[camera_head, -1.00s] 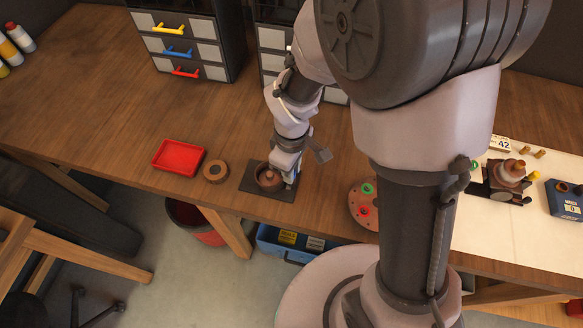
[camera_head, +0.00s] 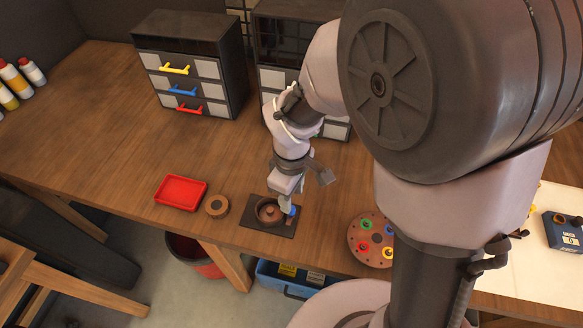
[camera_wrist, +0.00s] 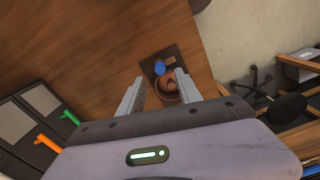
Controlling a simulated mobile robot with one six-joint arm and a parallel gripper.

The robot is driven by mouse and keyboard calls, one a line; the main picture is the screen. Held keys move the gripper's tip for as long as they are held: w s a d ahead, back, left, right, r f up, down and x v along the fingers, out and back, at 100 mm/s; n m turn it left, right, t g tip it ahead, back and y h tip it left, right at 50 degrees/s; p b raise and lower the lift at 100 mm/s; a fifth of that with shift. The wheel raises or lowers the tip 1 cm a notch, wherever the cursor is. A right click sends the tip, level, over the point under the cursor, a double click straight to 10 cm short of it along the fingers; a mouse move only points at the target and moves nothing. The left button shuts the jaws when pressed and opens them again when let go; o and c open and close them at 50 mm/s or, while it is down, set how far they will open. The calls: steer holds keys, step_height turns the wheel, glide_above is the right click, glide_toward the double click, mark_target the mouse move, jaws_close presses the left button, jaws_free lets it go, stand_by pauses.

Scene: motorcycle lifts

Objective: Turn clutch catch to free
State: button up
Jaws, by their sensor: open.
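A round brown clutch-like part (camera_head: 268,211) sits on a dark square plate (camera_head: 254,223) near the table's front edge. A blue piece, which looks like the catch (camera_head: 292,210), is at its right side by my gripper (camera_head: 284,196). In the wrist view the blue catch (camera_wrist: 159,67) shows beside the brown part (camera_wrist: 170,84), on the dark plate (camera_wrist: 177,54). My gripper (camera_wrist: 159,76) is open, with its fingers apart on either side of this view of the catch. Nothing is between the fingers. I cannot tell the exact gap to the catch.
A red tray (camera_head: 181,192) and a brown ring (camera_head: 217,206) lie left of the plate. A round disc with coloured pieces (camera_head: 369,243) lies to the right. Drawer cabinets (camera_head: 190,65) stand at the back.

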step_height(320, 180, up, 12)
steer(key=p, duration=0.3)
steer(key=shift+f, duration=0.15)
